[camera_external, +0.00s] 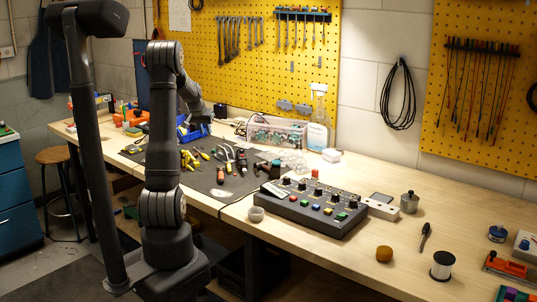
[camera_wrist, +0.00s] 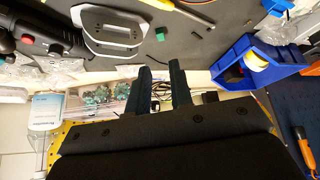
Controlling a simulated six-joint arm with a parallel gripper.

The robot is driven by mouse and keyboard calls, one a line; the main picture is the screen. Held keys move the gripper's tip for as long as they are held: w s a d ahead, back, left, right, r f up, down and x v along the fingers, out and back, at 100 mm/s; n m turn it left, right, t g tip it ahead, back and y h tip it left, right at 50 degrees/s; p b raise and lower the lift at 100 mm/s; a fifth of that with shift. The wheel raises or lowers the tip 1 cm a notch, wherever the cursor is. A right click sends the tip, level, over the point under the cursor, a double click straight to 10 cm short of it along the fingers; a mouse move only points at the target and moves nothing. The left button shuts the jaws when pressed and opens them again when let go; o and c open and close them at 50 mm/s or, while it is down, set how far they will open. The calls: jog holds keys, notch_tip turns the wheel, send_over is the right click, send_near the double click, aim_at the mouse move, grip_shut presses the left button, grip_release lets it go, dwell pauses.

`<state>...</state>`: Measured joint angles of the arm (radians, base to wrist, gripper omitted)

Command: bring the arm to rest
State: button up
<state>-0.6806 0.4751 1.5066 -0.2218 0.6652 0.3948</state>
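My arm (camera_external: 162,130) stands upright at the bench's front edge in the external view, bent at the top so that its end reaches down over the back of the bench. My gripper (camera_external: 203,114) is small and dark there, near the blue bin. In the wrist view, my gripper (camera_wrist: 161,68) shows two dark fingers with a gap between them. Nothing is held in the gap; cables and the clear box lie beyond it. The wrist view appears turned over, with the yellow pegboard at the bottom.
A blue bin (camera_wrist: 250,66) with a yellow-and-white roll is right of the fingers. A clear box of parts (camera_external: 275,131), a white bottle (camera_wrist: 45,110) and hand tools are nearby. A button console (camera_external: 310,206) sits mid-bench. The bench (camera_external: 345,255) has bare wood in front.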

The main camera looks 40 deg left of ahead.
aim_at(214, 150)
jog(key=x, duration=1.2)
jog(key=shift+f, duration=0.1)
jog(key=shift+w+r, duration=0.1)
jog(key=shift+r, duration=1.35)
jog(key=shift+f, duration=0.1)
